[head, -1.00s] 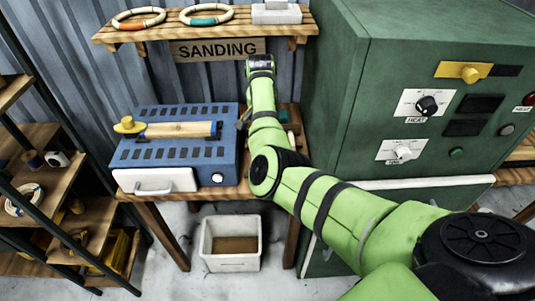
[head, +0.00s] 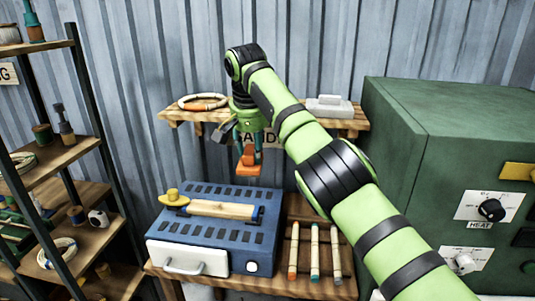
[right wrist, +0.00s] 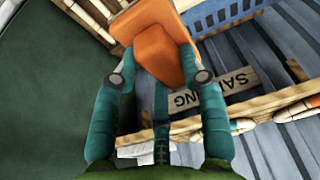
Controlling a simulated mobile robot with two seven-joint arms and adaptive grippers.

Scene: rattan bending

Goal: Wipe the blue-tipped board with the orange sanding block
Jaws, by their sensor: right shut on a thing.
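My right gripper (head: 247,143) hangs from the raised green arm, in front of the back wall and the shelf. It is shut on the orange sanding block (head: 248,163), which is held in the air above and behind the blue machine. In the right wrist view the block (right wrist: 160,48) sits between the two teal fingers (right wrist: 158,78). The pale wooden board (head: 222,210) with blue ends lies on top of the blue machine (head: 215,240), below the block and apart from it. My left gripper is not in view.
Several coloured-tipped sticks (head: 314,250) lie on the bench right of the machine. A wall shelf (head: 180,115) carries a ring and a white box. A green cabinet (head: 440,150) stands at right, shelves (head: 60,157) at left.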

